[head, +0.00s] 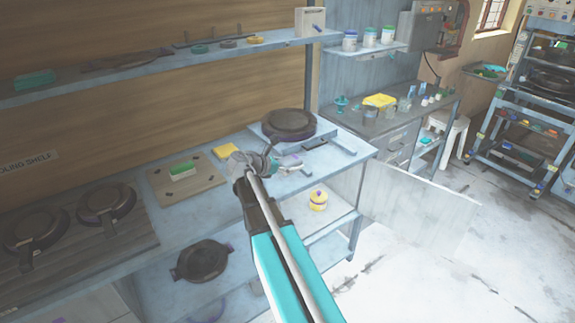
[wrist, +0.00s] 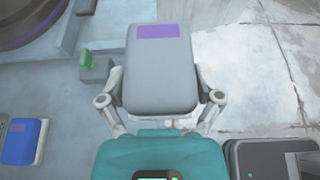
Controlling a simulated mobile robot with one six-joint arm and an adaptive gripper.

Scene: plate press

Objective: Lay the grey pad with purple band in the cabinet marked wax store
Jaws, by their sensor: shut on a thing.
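The grey pad with purple band (wrist: 160,75) is between the two fingers of my gripper (wrist: 162,98) in the wrist view. The purple patch is near the pad's far end. The gripper is shut on the pad's sides. In the head view my gripper (head: 266,164) is above the front part of the workbench, where the pad is small and hard to make out. No label reading wax store is legible. A pale open door panel (head: 421,209) stands at the bench's right end, but I cannot tell which cabinet it belongs to.
A dark round plate (head: 289,124) is on the bench behind my gripper. A yellow pot (head: 318,199) stands on a lower shelf. A blue pad with purple (wrist: 25,141) lies at left in the wrist view. Open floor (head: 400,280) is at right.

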